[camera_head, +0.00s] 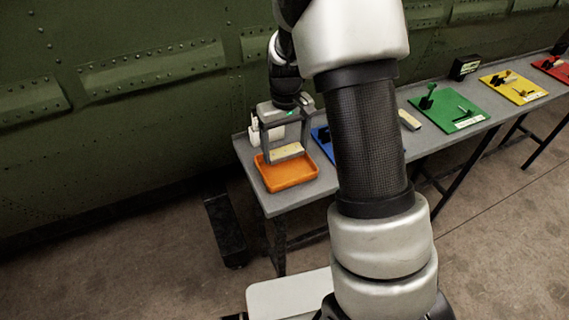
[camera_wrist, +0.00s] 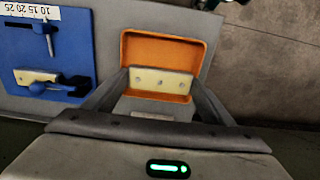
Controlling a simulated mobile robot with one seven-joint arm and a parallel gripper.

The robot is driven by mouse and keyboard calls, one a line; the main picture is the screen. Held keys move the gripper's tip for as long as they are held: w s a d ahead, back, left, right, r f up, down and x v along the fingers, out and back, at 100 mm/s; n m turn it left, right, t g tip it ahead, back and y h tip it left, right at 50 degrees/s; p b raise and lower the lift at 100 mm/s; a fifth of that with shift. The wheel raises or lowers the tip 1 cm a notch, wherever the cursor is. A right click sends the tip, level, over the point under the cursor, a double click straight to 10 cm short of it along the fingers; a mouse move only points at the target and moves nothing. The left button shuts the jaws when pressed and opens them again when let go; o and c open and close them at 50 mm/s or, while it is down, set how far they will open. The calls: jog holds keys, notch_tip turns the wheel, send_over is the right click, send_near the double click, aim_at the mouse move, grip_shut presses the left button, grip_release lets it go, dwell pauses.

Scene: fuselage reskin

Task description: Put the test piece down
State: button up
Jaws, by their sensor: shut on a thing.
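The test piece (camera_head: 286,151), a pale cream bar with small dark holes, is between the fingers of my gripper (camera_head: 286,154). In the wrist view the test piece (camera_wrist: 160,80) spans the gap between the fingertips of my gripper (camera_wrist: 160,82). The gripper points down, shut on the piece. An orange tray (camera_head: 290,183) stands at the near left end of the grey bench, and the piece is over it. In the wrist view the orange tray (camera_wrist: 165,48) frames the piece. I cannot tell whether the piece touches the tray floor.
A blue board (camera_wrist: 42,35) with a clamp and another pale piece (camera_wrist: 35,76) lies beside the tray. Green (camera_head: 447,107), yellow (camera_head: 514,87) and red (camera_head: 553,67) boards continue along the bench (camera_head: 293,199). The green riveted fuselage (camera_head: 120,110) stands behind. My arm hides the bench's middle.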

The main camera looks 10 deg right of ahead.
aim_at(286, 169)
jog(key=shift+f, duration=2.65)
jog(key=o, duration=0.6)
jog(key=shift+f+b, duration=0.1)
jog(key=shift+b, duration=0.2)
jog(key=shift+o, duration=0.9)
